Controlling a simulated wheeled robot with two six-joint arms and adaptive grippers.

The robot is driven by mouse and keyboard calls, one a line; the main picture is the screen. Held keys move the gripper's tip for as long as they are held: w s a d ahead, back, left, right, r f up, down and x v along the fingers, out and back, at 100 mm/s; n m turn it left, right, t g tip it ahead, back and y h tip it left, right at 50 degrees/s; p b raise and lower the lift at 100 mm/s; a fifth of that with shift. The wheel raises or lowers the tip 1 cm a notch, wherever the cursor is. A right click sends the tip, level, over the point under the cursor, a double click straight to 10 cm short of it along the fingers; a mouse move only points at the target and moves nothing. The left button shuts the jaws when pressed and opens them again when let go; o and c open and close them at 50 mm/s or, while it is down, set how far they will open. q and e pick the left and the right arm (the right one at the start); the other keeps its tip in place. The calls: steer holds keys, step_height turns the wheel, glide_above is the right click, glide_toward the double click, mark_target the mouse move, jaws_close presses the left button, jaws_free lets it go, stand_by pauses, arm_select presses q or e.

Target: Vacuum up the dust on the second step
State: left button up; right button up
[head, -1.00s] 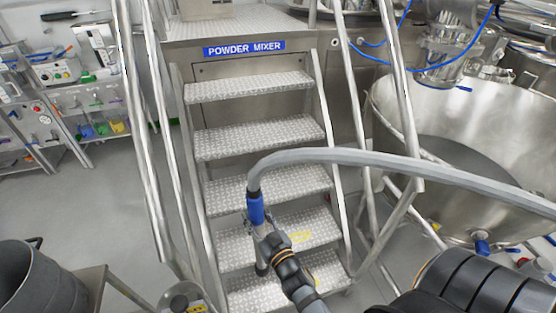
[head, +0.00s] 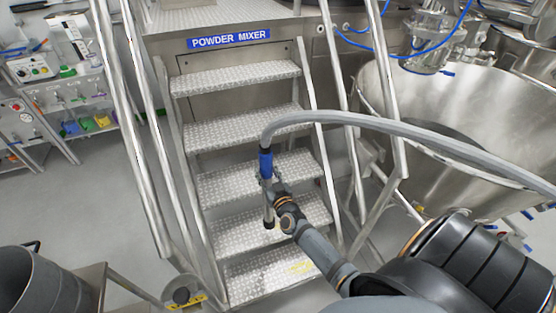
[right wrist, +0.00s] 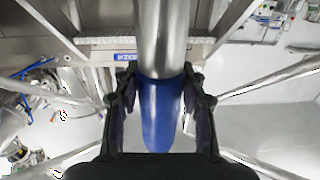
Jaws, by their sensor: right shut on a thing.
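My right gripper (head: 270,182) is shut around the blue grip (head: 265,163) of a vacuum wand. The blue grip also fills the space between the fingers in the right wrist view (right wrist: 162,115). A grey hose (head: 390,126) runs from its top to the right. The wand's metal tube (head: 268,206) points down, its dark end over the second step (head: 240,232) from the bottom; I cannot tell whether it touches. My wrist and arm hide part of that step, and no dust shows on its visible part. A faint yellow patch (head: 300,267) shows on the lowest step (head: 250,282). My left gripper is out of view.
Metal handrails (head: 133,140) flank the stairs, which rise to a platform signed POWDER MIXER (head: 229,39). A large steel bowl (head: 465,110) stands at right. A grey bucket (head: 30,282) is at lower left. Open floor (head: 90,205) lies left of the stairs.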

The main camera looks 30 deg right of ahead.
steer(key=w+d+m+h, duration=0.2)
steer(key=d, duration=0.4)
step_height(320, 180, down, 8)
steer(key=b, duration=0.8)
steer(key=shift+f+n+g+b, duration=0.2)
steer(key=shift+n+g+b, duration=0.1)
steer(key=shift+b, duration=0.1)
steer(key=s+d, duration=0.2)
steer(key=d, duration=0.8)
steer(key=shift+s+d, duration=0.4)
